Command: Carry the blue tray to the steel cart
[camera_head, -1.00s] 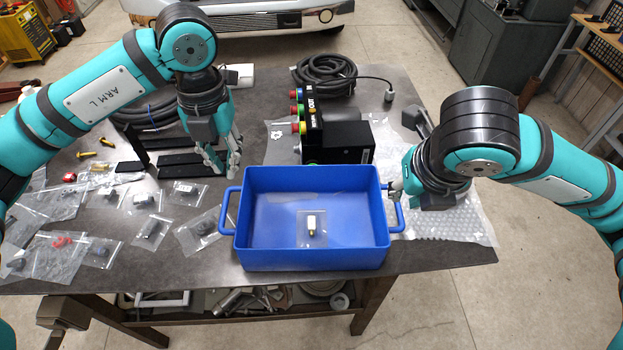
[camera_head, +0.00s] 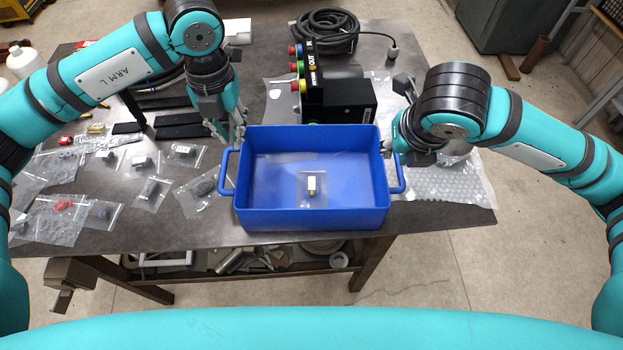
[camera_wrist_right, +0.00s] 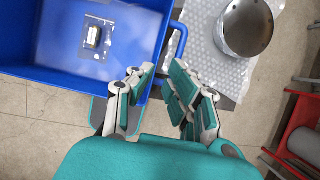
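The blue tray (camera_head: 312,220) sits level on the dark workbench near its front edge, with a loop handle at each end. A small bagged part (camera_head: 312,189) lies in it; the bag also shows in the right wrist view (camera_wrist_right: 94,39). My left gripper (camera_head: 231,136) is open and empty at the tray's back left corner, just behind the left handle (camera_head: 225,180). My right gripper (camera_head: 390,143) is at the back right corner beside the right handle (camera_head: 400,178). In the right wrist view its fingers (camera_wrist_right: 163,82) are apart near that handle (camera_wrist_right: 181,38). No steel cart is clearly identifiable.
Several bagged parts (camera_head: 152,190) lie left of the tray. A black box with coloured connectors (camera_head: 345,98) and a coiled cable (camera_head: 325,28) stand behind it. Bubble wrap (camera_head: 455,188) lies at right with a round metal part (camera_wrist_right: 245,27). Floor is open beyond the bench's right side.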

